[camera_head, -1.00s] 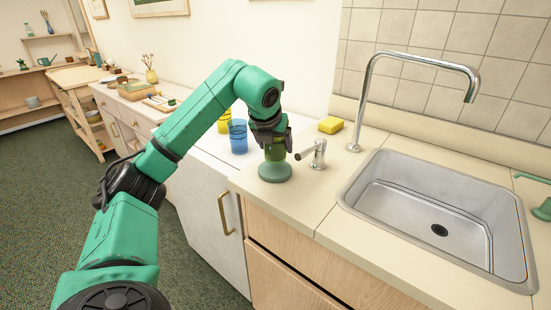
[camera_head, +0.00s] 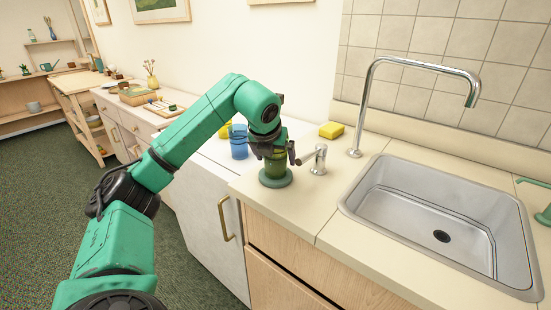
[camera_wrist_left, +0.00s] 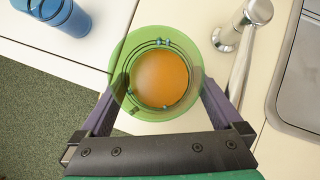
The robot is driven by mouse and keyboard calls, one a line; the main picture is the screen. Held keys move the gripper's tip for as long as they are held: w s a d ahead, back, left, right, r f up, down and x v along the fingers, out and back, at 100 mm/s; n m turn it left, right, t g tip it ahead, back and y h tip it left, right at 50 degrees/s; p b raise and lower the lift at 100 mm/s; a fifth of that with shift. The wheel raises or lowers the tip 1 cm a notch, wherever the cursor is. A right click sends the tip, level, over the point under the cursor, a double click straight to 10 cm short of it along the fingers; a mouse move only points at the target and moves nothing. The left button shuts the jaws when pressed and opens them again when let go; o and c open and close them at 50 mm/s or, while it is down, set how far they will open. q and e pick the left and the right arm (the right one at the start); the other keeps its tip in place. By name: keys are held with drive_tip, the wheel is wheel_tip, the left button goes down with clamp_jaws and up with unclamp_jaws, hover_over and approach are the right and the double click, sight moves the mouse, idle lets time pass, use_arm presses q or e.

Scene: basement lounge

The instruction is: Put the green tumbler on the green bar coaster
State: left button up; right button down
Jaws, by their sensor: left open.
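The green tumbler (camera_head: 274,166) stands upright on the green bar coaster (camera_head: 276,182), near the left end of the sink counter. In the left wrist view the tumbler (camera_wrist_left: 125,72) is seen from above as a see-through green ring, with an orange round area inside it. My left gripper (camera_head: 275,152) is open, with its fingers spread on either side of the tumbler's upper part. The wrist view shows its fingers beside the tumbler, partly behind its rim. I cannot tell whether a finger still touches it. The coaster cannot be made out in the wrist view. My right gripper is not in view.
A chrome dispenser (camera_head: 318,160) stands close right of the tumbler. The sink (camera_head: 440,205) and tall faucet (camera_head: 357,110) are further right. A yellow sponge (camera_head: 332,130) lies behind. A blue tumbler (camera_head: 238,142) and a yellow one (camera_head: 225,130) stand left on the white surface.

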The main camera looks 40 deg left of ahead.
use_arm(q)
drive_tip(key=p+v, duration=0.1)
drive_tip(key=v, duration=0.9)
drive_tip(key=shift+s+r, duration=0.25)
drive_tip(key=shift+r, duration=0.05)
drive_tip(key=shift+d, duration=0.1)
